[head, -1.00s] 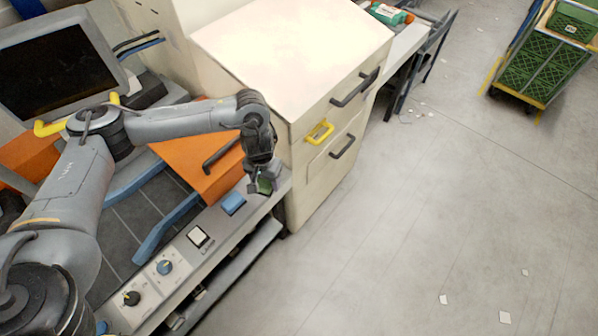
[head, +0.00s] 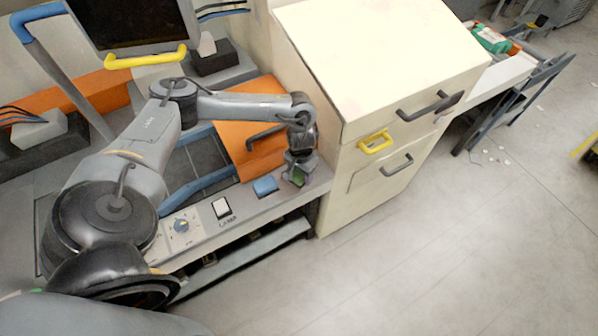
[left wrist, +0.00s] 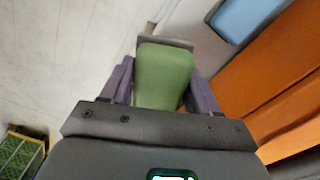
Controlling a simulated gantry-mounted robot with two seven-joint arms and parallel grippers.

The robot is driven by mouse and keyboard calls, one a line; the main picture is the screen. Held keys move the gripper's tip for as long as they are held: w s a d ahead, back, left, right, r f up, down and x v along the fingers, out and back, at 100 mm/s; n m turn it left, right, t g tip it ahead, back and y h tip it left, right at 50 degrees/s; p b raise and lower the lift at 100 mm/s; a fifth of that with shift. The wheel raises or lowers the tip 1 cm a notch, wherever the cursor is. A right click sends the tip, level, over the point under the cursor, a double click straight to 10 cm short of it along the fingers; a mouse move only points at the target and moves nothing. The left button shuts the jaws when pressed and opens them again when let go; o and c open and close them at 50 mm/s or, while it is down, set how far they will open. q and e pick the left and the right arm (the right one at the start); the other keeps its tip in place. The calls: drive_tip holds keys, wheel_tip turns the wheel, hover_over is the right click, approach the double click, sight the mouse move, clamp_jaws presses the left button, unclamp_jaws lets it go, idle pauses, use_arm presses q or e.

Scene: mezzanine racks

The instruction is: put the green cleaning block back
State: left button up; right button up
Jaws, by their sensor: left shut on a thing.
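The green cleaning block (head: 299,179) is in my left gripper (head: 298,168), at the right end of the grey control ledge (head: 240,205). The left wrist view shows the block (left wrist: 163,78) between the two purple-grey fingers, which are shut on it. A grey edge shows just beyond the block's far end; I cannot tell whether the block touches it. A blue pad (head: 265,186) lies on the ledge just left of the gripper and also shows in the left wrist view (left wrist: 245,18). My right gripper is not in view.
An orange panel (head: 235,135) with a dark handle is behind the ledge. A cream cabinet (head: 385,60) with a yellow handle (head: 375,142) and dark handles stands close on the right. A monitor (head: 135,22) is at the back left. The floor (head: 430,250) at front right is clear.

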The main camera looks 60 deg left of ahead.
use_arm(q)
drive_tip(key=a+f, duration=0.1)
drive_tip(key=w+a+f, duration=0.1)
drive_tip(key=a, duration=0.1)
drive_tip(key=w+a+f, duration=0.1)
drive_tip(key=a, duration=0.1)
drive_tip(key=shift+w+a+f+b, duration=0.2)
drive_tip(key=shift+a+f+b, duration=0.05)
drive_tip(key=shift+f+b, duration=0.1)
drive_tip(key=shift+f, duration=1.95)
drive_tip(key=shift+f, duration=0.1)
drive_tip(key=shift+f, duration=0.15)
drive_tip(key=o, duration=1.4)
